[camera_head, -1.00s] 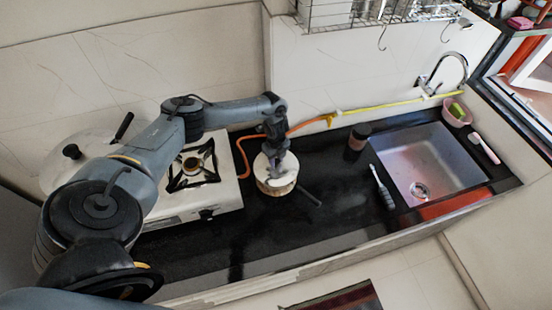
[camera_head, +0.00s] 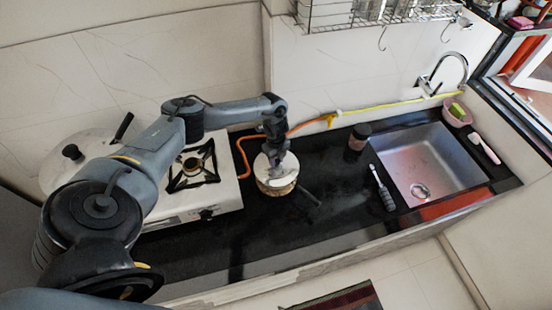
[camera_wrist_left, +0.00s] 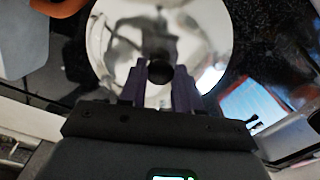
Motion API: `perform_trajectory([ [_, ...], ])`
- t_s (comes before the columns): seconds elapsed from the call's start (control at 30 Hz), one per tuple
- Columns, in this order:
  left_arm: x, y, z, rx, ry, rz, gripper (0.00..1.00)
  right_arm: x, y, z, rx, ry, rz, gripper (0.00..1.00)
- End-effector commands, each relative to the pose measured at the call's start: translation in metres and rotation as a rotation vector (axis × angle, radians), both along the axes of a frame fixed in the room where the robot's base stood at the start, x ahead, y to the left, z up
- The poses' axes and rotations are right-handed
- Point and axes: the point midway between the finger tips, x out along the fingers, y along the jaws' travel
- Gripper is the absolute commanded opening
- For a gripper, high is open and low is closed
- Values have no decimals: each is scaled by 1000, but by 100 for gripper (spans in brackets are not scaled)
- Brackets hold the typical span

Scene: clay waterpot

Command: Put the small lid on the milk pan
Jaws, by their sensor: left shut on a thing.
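The small lid (camera_head: 266,167) is a pale round disc lying over the milk pan (camera_head: 275,189), whose side shows just below it on the black counter. Whether the lid sits flush on the rim cannot be told. The pan's dark handle (camera_head: 310,197) points to the lower right. My left gripper (camera_head: 277,176) reaches down from above onto the lid's middle. In the left wrist view the lid (camera_wrist_left: 205,40) is shiny metal, and the two fingers of my left gripper (camera_wrist_left: 160,78) are shut on its dark knob (camera_wrist_left: 160,73). My right gripper is not in view.
A stove (camera_head: 225,178) and a large lidded pan (camera_head: 85,150) stand to the left. A dark jar (camera_head: 358,138), a brush-like tool (camera_head: 382,188) and the sink (camera_head: 430,165) are to the right. An orange hose (camera_head: 243,155) runs behind the pan. The front counter is clear.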

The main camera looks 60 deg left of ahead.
Motion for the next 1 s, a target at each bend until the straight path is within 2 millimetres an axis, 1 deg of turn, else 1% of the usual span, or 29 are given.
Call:
perform_trajectory([
  [0.03, -2, 0, -5, 5, 4, 1, 0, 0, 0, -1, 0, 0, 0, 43],
  [0.07, -2, 0, -5, 5, 4, 1, 37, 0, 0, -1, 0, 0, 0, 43],
  [0.2, -2, 0, -4, 3, 3, 0, 58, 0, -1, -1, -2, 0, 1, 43],
  [0.23, -2, 0, -4, 3, 3, 0, 62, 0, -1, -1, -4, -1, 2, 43],
  [0.53, -1, 0, -2, 2, 2, 0, 62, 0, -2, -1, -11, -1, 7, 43],
  [0.67, 0, 0, 6, 1, 0, 0, 62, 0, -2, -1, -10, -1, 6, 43],
  [0.77, 0, 1, 18, 2, 0, -1, 62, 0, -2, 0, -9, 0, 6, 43],
  [1.0, 0, 1, 59, 3, -1, -2, 62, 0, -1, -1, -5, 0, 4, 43],
])
